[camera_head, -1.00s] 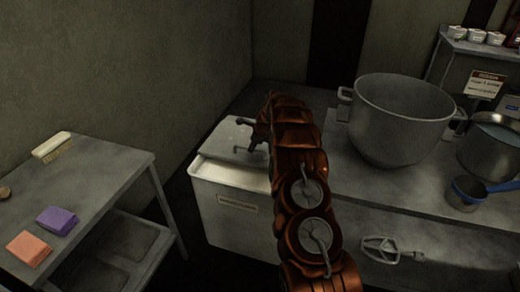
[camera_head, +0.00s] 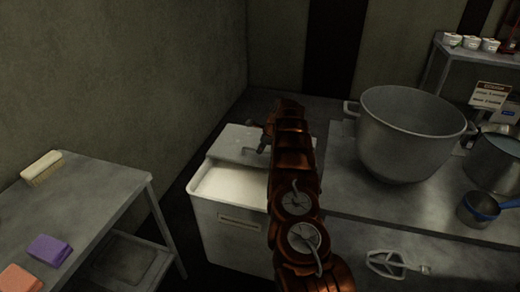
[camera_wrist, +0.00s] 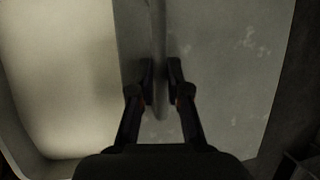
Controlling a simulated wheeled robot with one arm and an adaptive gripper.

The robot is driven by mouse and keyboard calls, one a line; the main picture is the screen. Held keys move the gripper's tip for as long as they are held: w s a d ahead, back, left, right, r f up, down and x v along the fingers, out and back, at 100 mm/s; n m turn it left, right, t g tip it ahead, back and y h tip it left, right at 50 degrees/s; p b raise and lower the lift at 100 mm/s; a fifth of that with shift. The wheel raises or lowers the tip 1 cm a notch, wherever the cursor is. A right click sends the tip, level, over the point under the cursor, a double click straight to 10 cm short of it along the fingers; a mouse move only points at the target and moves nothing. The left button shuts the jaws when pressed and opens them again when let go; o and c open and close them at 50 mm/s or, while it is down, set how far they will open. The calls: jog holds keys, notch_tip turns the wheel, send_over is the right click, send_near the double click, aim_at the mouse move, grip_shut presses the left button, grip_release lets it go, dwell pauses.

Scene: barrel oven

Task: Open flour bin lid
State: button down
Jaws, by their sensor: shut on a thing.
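The flour bin (camera_head: 235,236) is a pale box with a label on its front, left of my arm in the head view. Its grey lid (camera_head: 234,142) lies over the back part of the top. The front part is open and shows pale flour (camera_head: 228,186), which also fills the left of the wrist view (camera_wrist: 58,75). My gripper (camera_head: 264,142) is at the lid's right side. In the wrist view its two fingers (camera_wrist: 160,82) are shut on the thin lid handle (camera_wrist: 159,40), with the lid surface (camera_wrist: 225,70) to the right. My arm hides the bin's right side.
A large mixing bowl (camera_head: 405,140), a blue-handled pan (camera_head: 480,209) and a beater (camera_head: 388,264) are on the counter (camera_head: 350,215) right of my arm. A side table (camera_head: 95,205) with a brush (camera_head: 42,166) and sponges (camera_head: 48,250) stands at left. A wall is behind the bin.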

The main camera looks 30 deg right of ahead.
jog(key=c, duration=1.1)
grip_release()
jog(key=shift+c, duration=0.2)
jog(key=shift+r, duration=0.1)
jog(key=v, duration=1.1)
jog(key=shift+s+r, duration=0.25)
jog(key=shift+r, duration=0.1)
